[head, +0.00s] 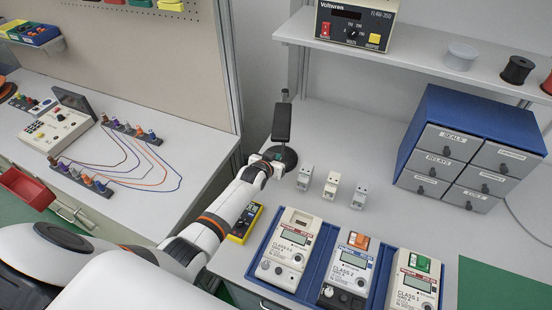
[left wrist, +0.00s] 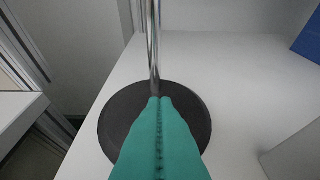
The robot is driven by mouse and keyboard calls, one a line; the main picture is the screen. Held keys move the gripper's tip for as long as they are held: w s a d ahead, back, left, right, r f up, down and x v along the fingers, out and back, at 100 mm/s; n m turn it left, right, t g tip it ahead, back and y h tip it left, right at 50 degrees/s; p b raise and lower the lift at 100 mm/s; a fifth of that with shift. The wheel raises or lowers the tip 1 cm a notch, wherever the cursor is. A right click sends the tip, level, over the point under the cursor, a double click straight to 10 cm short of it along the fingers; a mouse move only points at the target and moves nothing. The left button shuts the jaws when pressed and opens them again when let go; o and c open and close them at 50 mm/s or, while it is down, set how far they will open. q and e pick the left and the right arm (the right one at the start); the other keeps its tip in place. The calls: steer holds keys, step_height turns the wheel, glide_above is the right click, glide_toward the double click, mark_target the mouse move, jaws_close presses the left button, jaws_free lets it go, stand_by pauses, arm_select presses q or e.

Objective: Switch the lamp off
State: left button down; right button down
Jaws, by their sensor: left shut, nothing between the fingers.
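The lamp (head: 282,122) stands at the back left of the right-hand bench, with a dark head above a round black base. In the left wrist view its base (left wrist: 188,102) and thin metal pole (left wrist: 154,45) show, but its head is out of frame. My left gripper (head: 277,157) is at the lamp's base. In the left wrist view its teal fingers (left wrist: 160,100) are together and empty, in front of the pole's foot. I cannot tell whether they touch the lamp. Its switch cannot be made out, nor whether it is lit. My right gripper is not in view.
Several small white modules (head: 331,185) stand right of the lamp. Meters in a blue tray (head: 318,262) and a yellow-black multimeter (head: 245,222) are nearer. A blue drawer cabinet (head: 476,108) stands at right, under a shelf (head: 420,55). The bench between modules and cabinet is clear.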

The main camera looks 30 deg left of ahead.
arm_select(q)
steer(key=r+p, duration=0.1)
steer(key=r, duration=0.1)
steer(key=w+r+p, duration=0.1)
steer(key=r+p, duration=0.1)
steer(key=shift+w+r, duration=0.15)
steer(key=shift+r, duration=0.25)
steer(key=shift+s+f, duration=0.2)
steer(key=shift+s, duration=0.45)
steer(key=v, duration=0.8)
steer(key=shift+r, duration=0.55)
steer(key=shift+s+b, duration=0.1)
steer(key=shift+b, duration=0.2)
